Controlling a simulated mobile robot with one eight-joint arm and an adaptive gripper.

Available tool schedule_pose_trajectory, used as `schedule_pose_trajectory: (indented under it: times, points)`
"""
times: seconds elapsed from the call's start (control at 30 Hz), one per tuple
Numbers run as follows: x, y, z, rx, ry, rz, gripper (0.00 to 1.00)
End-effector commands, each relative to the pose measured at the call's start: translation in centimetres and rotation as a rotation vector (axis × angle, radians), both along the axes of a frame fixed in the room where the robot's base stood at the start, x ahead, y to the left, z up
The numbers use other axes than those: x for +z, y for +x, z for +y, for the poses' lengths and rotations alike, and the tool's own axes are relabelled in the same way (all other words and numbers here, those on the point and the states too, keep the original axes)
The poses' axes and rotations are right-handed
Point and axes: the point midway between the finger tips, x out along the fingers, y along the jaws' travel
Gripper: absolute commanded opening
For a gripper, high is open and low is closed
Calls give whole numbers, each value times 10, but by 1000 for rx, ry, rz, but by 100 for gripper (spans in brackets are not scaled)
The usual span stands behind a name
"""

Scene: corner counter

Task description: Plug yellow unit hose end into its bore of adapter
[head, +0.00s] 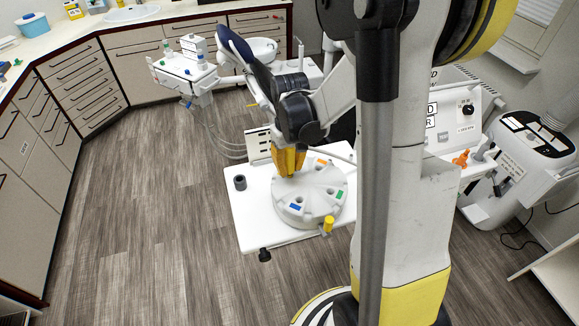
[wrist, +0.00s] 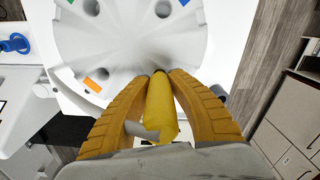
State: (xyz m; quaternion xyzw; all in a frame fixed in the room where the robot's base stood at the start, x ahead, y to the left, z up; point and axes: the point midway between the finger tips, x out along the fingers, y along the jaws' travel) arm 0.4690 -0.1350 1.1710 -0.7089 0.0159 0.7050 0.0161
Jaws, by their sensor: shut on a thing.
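The adapter (head: 305,210) is a round light-grey block with dark bores and coloured marks, on a white tray. It also shows in the wrist view (wrist: 130,45), with bores near orange, green and blue marks. My gripper (head: 289,163) is above the adapter's far left part, pointing down. In the wrist view my gripper (wrist: 162,76) is shut on the yellow hose end (wrist: 160,105), a yellow cylinder between its ribbed fingers.
The white tray (head: 250,226) carries a dark grey cylinder (head: 240,183) left of the adapter. A small yellow-topped piece (head: 327,225) is at the adapter's front edge. An orange fitting (head: 460,158) is on the unit at right. A blue fitting (wrist: 15,45) shows in the wrist view.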

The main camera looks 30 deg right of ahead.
Motion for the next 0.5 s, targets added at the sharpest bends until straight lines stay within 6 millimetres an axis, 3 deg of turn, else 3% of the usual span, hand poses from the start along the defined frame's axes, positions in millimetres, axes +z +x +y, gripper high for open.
schedule_pose_trajectory:
  times: [0.5]
  points:
    - [-14,0,0,0,0,0,0]
